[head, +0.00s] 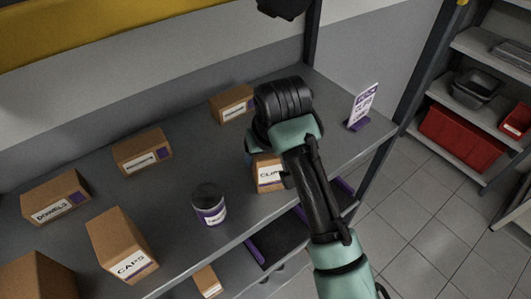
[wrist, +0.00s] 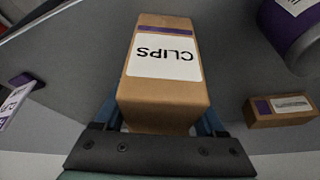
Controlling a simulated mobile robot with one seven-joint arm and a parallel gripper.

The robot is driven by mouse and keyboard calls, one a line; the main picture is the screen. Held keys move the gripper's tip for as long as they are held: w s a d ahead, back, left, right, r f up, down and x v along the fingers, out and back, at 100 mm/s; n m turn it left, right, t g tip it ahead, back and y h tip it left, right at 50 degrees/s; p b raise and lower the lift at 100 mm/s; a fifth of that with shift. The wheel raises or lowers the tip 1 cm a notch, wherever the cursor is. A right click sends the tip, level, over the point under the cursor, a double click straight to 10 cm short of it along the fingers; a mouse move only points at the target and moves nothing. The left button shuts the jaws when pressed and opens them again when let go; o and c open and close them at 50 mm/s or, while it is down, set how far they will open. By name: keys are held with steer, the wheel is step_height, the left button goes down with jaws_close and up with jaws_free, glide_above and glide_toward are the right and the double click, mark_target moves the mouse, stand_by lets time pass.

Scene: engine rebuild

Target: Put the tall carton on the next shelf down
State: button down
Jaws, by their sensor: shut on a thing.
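The tall carton labelled CLIPS (head: 268,175) is brown cardboard with a purple and white label. In the head view it is partly hidden behind my arm, at the right part of the upper shelf (head: 180,190). In the wrist view the carton (wrist: 165,75) fills the middle, between the blue fingers of my gripper (wrist: 165,122). My gripper is shut on it. I cannot tell whether the carton's base touches the shelf. The shelf below (head: 282,243) shows under the front edge, with a dark surface and purple strips.
A grey tin (head: 209,204) stands left of the carton. A CAPS carton (head: 122,246), a DOWELS carton (head: 56,197) and other small boxes (head: 142,151) stand further left. A sign (head: 363,105) stands at the right end. Another rack (head: 470,110) with red bins is at far right.

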mark_target(272, 158)
jaws_free()
steer(key=v, duration=1.1)
steer(key=shift+r, duration=0.25)
steer(key=shift+s+r, duration=0.2)
steer(key=shift+r, duration=0.2)
